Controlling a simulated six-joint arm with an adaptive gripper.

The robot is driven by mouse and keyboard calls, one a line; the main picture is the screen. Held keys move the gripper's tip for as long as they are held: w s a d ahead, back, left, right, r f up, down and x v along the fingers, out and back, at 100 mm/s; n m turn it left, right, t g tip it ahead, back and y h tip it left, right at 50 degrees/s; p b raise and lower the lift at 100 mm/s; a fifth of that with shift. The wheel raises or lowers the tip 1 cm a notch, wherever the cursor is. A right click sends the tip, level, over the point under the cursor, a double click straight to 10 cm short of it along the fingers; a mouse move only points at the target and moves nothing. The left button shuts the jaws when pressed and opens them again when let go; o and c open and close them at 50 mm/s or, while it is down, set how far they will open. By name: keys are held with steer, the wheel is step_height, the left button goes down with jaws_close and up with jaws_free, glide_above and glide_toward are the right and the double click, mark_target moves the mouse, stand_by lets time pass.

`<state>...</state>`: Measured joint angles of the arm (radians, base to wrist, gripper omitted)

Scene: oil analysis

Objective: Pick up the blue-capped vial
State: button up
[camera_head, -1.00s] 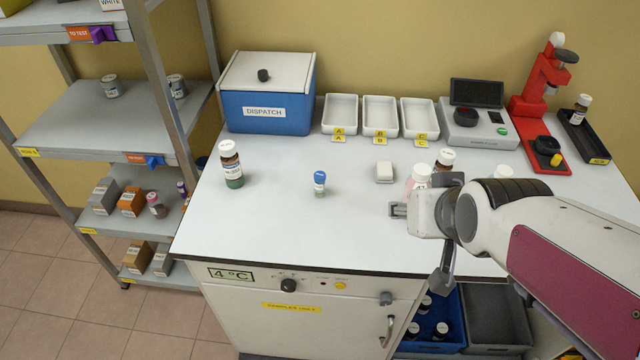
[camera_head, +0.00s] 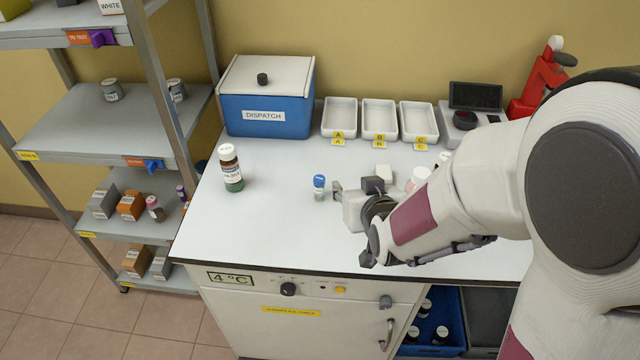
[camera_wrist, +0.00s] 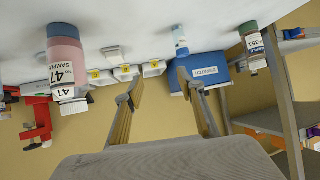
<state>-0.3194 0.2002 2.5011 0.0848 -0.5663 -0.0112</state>
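The blue-capped vial (camera_head: 319,188) stands upright on the white bench, a small clear vial with a pale label. My gripper (camera_head: 338,191) is low over the bench just to its right, pointing toward it, with a small gap between. In the wrist view, which is upside down, my gripper (camera_wrist: 157,86) shows two fingers spread apart with nothing between them. The vial (camera_wrist: 181,42) appears there near the tip of the right finger, in front of the dispatch box.
A green-bottomed bottle (camera_head: 231,169) stands left of the vial. The blue dispatch box (camera_head: 264,115) and white trays (camera_head: 380,118) are at the back. A pink bottle labelled 47 (camera_wrist: 66,60) stands near my gripper. The bench front between bottle and vial is clear.

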mark_target(321, 186)
steer(key=shift+n+t+y, duration=0.5)
steer(key=shift+t, duration=0.2)
steer(key=a+f, duration=0.1)
steer(key=w+a+f, duration=0.1)
steer(key=a+f, duration=0.2)
steer(key=f, duration=0.1)
steer(key=shift+w+a, duration=0.3)
steer(key=shift+a+f, duration=0.3)
steer(key=shift+a, duration=0.05)
steer(key=shift+w, duration=0.15)
steer(key=shift+x, duration=1.25)
steer(key=shift+a, duration=0.1)
steer(key=shift+x, duration=2.5)
steer(key=shift+a+r, duration=0.15)
jaws_close()
